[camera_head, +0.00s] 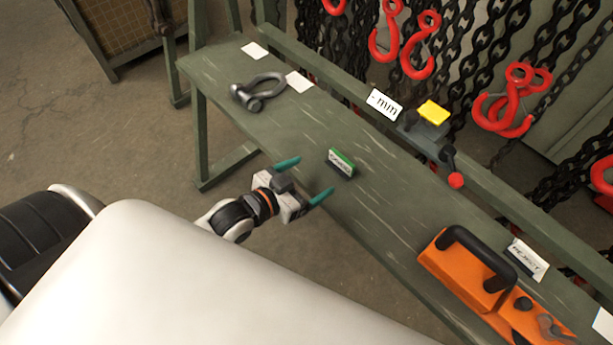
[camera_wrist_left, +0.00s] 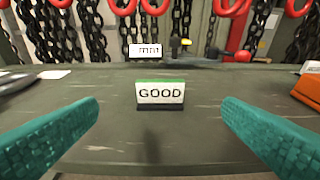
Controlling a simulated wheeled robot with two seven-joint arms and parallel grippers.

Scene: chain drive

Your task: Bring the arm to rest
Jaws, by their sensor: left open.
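My left gripper (camera_head: 304,179) is open and empty at the near edge of the green bench (camera_head: 385,205), with its teal fingertips spread apart. In the left wrist view its two fingers (camera_wrist_left: 158,128) stand at either side of the picture. A small sign reading GOOD (camera_head: 342,162) with a green top stands upright on the bench just beyond the fingers. The sign also shows between the fingers, apart from both, in the left wrist view (camera_wrist_left: 160,94). My right gripper is not in view.
A grey shackle (camera_head: 259,92) lies at the bench's far left. An orange tool case (camera_head: 465,272) and a REJECT sign (camera_head: 526,260) are at the right. A small vise-like device with a yellow top (camera_head: 433,112) is at the back. Red hooks (camera_head: 507,102) and chains hang behind.

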